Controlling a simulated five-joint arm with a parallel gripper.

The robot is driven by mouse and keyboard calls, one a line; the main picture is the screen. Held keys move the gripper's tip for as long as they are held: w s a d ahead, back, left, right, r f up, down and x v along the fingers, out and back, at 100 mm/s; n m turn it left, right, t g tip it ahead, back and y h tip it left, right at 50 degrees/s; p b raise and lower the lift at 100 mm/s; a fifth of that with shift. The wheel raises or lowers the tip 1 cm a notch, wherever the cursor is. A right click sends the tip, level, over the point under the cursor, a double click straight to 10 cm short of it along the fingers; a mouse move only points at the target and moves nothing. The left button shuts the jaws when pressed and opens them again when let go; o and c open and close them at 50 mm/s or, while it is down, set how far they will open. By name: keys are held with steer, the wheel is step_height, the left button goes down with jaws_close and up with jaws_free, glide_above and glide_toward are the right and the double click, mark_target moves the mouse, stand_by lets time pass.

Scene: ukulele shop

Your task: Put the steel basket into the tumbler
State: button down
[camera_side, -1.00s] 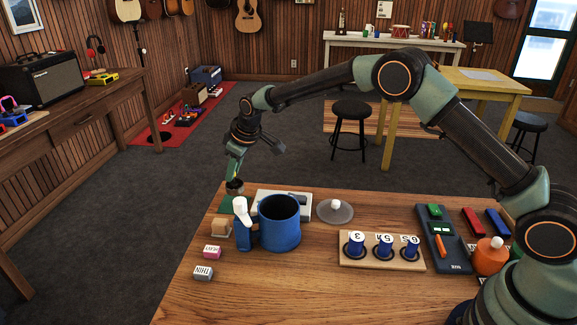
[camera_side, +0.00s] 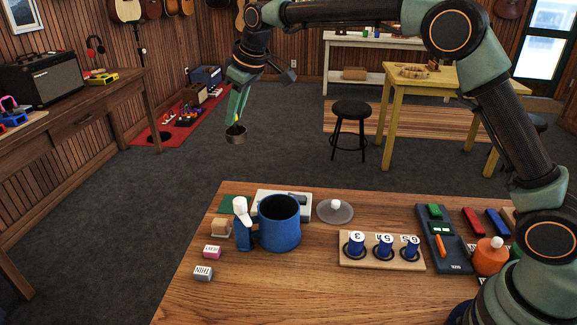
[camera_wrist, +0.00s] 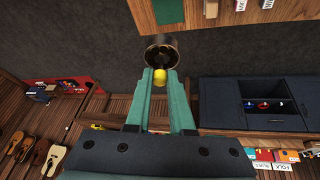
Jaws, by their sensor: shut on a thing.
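The blue tumbler (camera_side: 279,225) stands upright on the wooden table, below and to the right of the basket in the side view. Its mouth is uncovered. The tumbler's bottom inside is hidden.
A white-topped blue item (camera_side: 241,225) stands close left of the tumbler. Behind are a green square (camera_side: 227,203) and a white tray (camera_side: 265,199). A knobbed grey disc (camera_side: 336,211) and a wooden rack (camera_side: 382,257) lie right. The front table is clear.

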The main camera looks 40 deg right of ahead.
steer(key=s+d+m, duration=0.2)
steer(key=s, duration=1.1)
step_height(320, 180, down, 19)
steer(key=shift+s+f, duration=0.1)
steer(key=shift+f, duration=0.1)
steer(key=shift+f, duration=0.1)
steer(key=c, duration=0.8)
jaws_free()
